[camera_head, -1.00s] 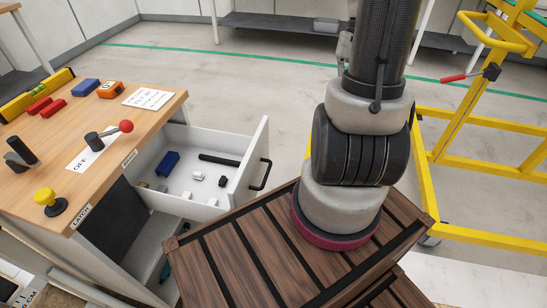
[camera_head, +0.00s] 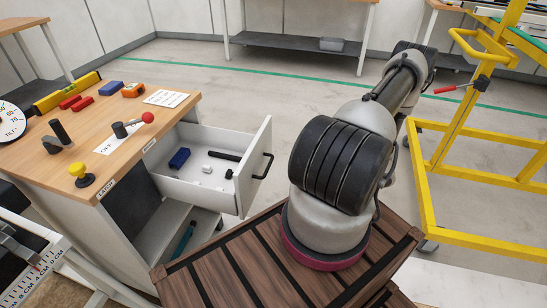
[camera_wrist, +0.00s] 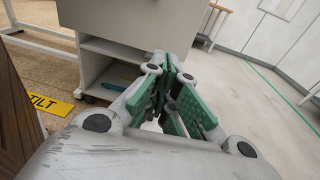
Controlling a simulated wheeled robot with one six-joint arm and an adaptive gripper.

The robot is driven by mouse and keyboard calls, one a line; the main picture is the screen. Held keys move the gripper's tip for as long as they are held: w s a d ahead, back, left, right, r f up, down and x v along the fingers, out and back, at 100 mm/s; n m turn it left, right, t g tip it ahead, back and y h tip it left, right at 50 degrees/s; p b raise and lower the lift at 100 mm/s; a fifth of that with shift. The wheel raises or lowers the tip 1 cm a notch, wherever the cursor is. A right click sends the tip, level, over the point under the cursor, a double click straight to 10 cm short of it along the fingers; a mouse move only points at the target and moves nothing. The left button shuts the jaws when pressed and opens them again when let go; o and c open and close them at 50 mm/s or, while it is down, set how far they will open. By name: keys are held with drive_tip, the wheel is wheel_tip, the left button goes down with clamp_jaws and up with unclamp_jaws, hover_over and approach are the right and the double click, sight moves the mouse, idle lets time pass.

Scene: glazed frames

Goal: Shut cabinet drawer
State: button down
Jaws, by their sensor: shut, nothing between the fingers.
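The white cabinet drawer (camera_head: 206,175) is pulled out from the right side of the wood-topped cabinet (camera_head: 120,215) in the head view. Its front panel (camera_head: 255,150) stands well away from the cabinet body and carries a black handle (camera_head: 264,165). Several small items lie inside. In the wrist view a pale panel (camera_wrist: 125,22), apparently the drawer front, shows at the top above open shelves. My gripper (camera_wrist: 172,62) is shut and empty, with its green-padded fingers together below and in front of that panel. I cannot see contact with it. My gripper is out of sight in the head view.
A yellow frame cart (camera_head: 480,200) stands at the right. Levers and a yellow knob (camera_head: 78,169) sit on the cabinet top. Open floor (camera_head: 250,75) lies beyond the drawer.

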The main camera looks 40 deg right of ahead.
wheel_tip(320, 180, up, 2)
drive_tip(key=w+d+t, duration=0.2)
drive_tip(key=w, duration=0.1)
approach(271, 149)
drive_tip(key=shift+m+h, duration=0.4)
drive_tip(key=x, duration=0.4)
drive_tip(key=r+x, duration=0.1)
drive_tip(key=x, duration=0.2)
drive_tip(key=shift+s+a, duration=0.15)
drive_tip(key=shift+a, duration=0.15)
